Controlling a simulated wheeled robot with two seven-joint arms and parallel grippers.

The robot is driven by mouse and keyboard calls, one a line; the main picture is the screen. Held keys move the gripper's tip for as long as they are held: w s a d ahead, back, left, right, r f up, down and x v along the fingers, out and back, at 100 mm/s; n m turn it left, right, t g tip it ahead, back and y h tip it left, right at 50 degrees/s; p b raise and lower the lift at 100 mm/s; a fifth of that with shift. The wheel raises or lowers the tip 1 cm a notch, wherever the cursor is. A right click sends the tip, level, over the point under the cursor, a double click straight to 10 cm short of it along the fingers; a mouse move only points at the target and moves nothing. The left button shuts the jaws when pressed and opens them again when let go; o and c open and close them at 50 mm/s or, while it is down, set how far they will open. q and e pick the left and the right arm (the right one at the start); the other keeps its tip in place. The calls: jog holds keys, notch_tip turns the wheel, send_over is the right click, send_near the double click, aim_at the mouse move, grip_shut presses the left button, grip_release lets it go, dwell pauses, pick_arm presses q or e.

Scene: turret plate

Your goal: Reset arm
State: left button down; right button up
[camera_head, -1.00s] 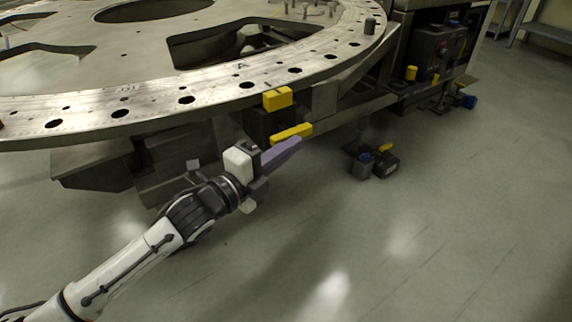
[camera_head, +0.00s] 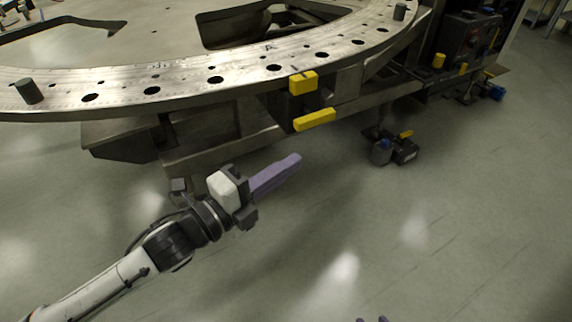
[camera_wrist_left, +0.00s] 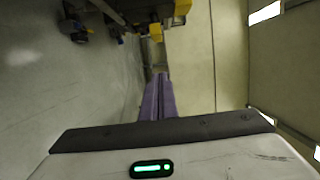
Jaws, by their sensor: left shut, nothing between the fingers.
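My left gripper (camera_head: 296,159) shows in the head view as purple fingers on a white and dark wrist, pointing up and right. It is shut and empty, over the floor, below and in front of the turret plate (camera_head: 185,88) in the picture. In the left wrist view the two purple fingers (camera_wrist_left: 159,78) lie together with nothing between them. Two small purple tips at the bottom edge of the head view look like my right gripper (camera_head: 372,320). Too little of it shows to tell its state.
A yellow block (camera_head: 303,83) sits at the plate's rim, with a yellow bar (camera_head: 315,119) below it. Grey pegs stand on the plate, one at its left (camera_head: 28,91). A dark device (camera_head: 404,150) is on the floor to the right. The front floor is clear.

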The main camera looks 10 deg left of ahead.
jog(key=shift+s, duration=0.15)
